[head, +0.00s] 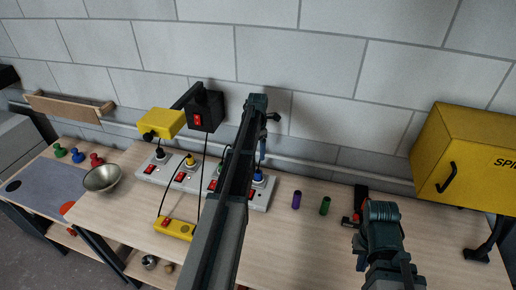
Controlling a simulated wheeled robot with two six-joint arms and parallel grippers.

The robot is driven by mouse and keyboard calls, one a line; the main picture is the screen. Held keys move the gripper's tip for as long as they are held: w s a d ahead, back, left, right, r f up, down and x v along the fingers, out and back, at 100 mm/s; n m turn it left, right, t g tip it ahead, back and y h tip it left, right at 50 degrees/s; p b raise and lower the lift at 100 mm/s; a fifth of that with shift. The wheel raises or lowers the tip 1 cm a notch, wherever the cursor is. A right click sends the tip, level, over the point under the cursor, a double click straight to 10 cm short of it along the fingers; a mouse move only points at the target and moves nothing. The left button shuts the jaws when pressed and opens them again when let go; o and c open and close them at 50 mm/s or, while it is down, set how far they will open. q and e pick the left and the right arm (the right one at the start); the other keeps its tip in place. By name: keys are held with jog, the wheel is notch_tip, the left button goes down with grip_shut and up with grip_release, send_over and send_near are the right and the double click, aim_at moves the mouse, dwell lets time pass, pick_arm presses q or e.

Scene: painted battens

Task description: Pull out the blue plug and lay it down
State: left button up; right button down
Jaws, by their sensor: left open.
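The blue plug (258,177) stands upright in the right part of the grey power strip (262,200), next to a red switch. My left arm reaches across the strip, and its gripper (262,155) hangs down just above the blue plug, open. Whether the fingers touch the plug is too small to tell. My left arm hides part of the strip and most of a green plug (225,157).
Purple (296,199) and green (325,205) cylinders stand right of the strip. A metal bowl (102,178), yellow switch box (175,228) and yellow cabinet (470,150) are around. The front right tabletop is clear.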

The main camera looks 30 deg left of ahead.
aim_at(258, 172)
pick_arm(q)
jog(key=shift+f, duration=0.2)
pick_arm(e)
jog(key=shift+f, duration=0.15)
pick_arm(q)
notch_tip(258, 172, down, 14)
jog(key=b, duration=1.3)
jog(key=shift+r+b, duration=0.2)
jog(key=shift+b, duration=0.2)
pick_arm(e)
notch_tip(258, 172, down, 14)
jog(key=shift+r, duration=0.2)
pick_arm(q)
jog(key=shift+d+r, duration=0.1)
jog(key=shift+c, duration=0.2)
grip_shut()
jog(key=shift+r, duration=0.15)
pick_arm(e)
jog(key=shift+r, duration=0.2)
